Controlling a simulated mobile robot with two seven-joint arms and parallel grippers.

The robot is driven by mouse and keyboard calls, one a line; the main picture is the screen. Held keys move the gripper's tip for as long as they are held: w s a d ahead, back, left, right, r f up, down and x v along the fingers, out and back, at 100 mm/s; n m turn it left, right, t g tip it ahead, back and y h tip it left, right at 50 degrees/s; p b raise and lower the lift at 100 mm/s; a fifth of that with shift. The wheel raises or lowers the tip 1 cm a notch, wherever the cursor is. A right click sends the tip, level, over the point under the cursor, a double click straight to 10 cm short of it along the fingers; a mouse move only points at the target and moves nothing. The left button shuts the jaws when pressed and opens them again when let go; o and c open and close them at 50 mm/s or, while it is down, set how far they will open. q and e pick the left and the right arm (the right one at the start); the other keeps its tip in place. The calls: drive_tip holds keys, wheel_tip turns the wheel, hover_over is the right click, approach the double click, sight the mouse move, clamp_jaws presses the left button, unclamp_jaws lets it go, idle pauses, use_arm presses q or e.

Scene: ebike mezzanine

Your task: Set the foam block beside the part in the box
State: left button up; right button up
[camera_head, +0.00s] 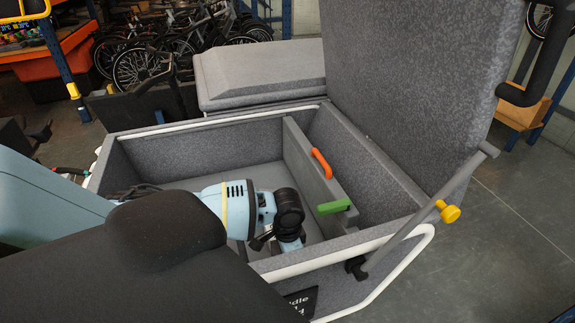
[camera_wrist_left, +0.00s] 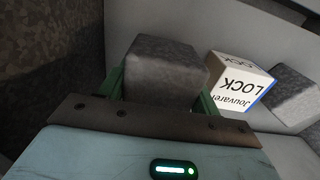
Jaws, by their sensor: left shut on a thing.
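My left gripper (camera_wrist_left: 160,90) is shut on a dark grey foam block (camera_wrist_left: 165,62), with green fingers on either side of it. In the left wrist view, a white carton with a blue edge marked "LOCK" (camera_wrist_left: 238,84), apparently the part, sits just right of the held block. A narrow gap seems to separate them. Another grey speckled block (camera_wrist_left: 295,97) lies right of the carton. In the head view my left arm reaches down into the open grey cargo box (camera_head: 150,150); its front wall hides the gripper, foam block and carton. My right gripper is in neither view.
A grey divider (camera_head: 305,170) with an orange handle (camera_head: 321,163) and a green handle (camera_head: 334,206) splits the box's right side. A raised lid (camera_head: 420,80) stands at the right. A white rail (camera_head: 330,257) runs along the near rim. The far-left box floor looks clear.

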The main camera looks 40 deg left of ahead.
use_arm(q)
drive_tip(key=shift+f, duration=1.75)
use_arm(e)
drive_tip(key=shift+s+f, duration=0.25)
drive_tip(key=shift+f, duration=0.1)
use_arm(q)
drive_tip(key=shift+f, duration=0.2)
drive_tip(key=o, duration=1)
drive_tip(key=shift+r, duration=0.15)
wheel_tip(320, 180, up, 11)
drive_tip(key=shift+f+p, duration=0.1)
drive_tip(key=shift+p, duration=0.35)
drive_tip(key=shift+r, duration=0.65)
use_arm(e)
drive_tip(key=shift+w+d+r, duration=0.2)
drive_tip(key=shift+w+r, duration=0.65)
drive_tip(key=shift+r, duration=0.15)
